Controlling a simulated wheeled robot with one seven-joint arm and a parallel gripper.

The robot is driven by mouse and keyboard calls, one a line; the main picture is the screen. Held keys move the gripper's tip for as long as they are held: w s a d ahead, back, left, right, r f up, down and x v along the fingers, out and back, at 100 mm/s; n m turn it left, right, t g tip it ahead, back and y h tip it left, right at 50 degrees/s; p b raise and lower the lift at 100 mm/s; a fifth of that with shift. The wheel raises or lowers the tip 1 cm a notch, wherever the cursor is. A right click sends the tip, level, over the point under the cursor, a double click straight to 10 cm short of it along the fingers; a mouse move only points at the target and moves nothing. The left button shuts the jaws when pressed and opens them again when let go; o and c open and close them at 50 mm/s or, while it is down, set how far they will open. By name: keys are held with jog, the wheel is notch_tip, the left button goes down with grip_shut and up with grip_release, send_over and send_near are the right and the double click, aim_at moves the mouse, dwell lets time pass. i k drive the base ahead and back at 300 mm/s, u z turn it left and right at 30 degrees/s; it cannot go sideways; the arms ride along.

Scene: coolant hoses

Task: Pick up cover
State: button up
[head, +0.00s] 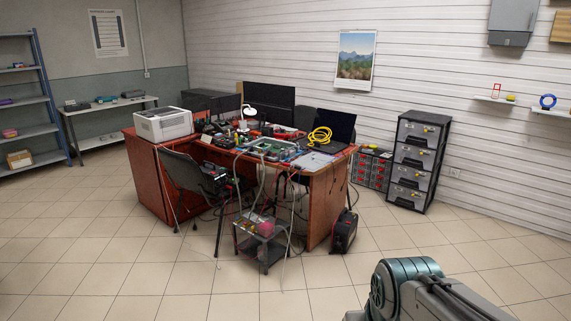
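I cannot surely pick out the cover at this distance. A flat light-grey panel (313,160) lies on the front right part of the desk, and it may be the cover. Left of it is an open case with green boards (268,149), with hoses hanging down from the desk's front edge. My gripper is out of view; only a link of my arm shows at the bottom right, well apart from the desk.
The cluttered wooden desk (318,207) holds a white printer (163,124), monitors, a laptop (335,125) and a yellow cable coil (320,136). A chair (184,173), small cart (262,241) and black box (344,231) stand around it. Foreground floor is clear.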

aim_at(310, 165)
jog(key=z, duration=0.05)
jog(key=i, duration=2)
jog(key=z, duration=0.35)
jog(key=i, duration=2.55)
jog(key=z, duration=0.25)
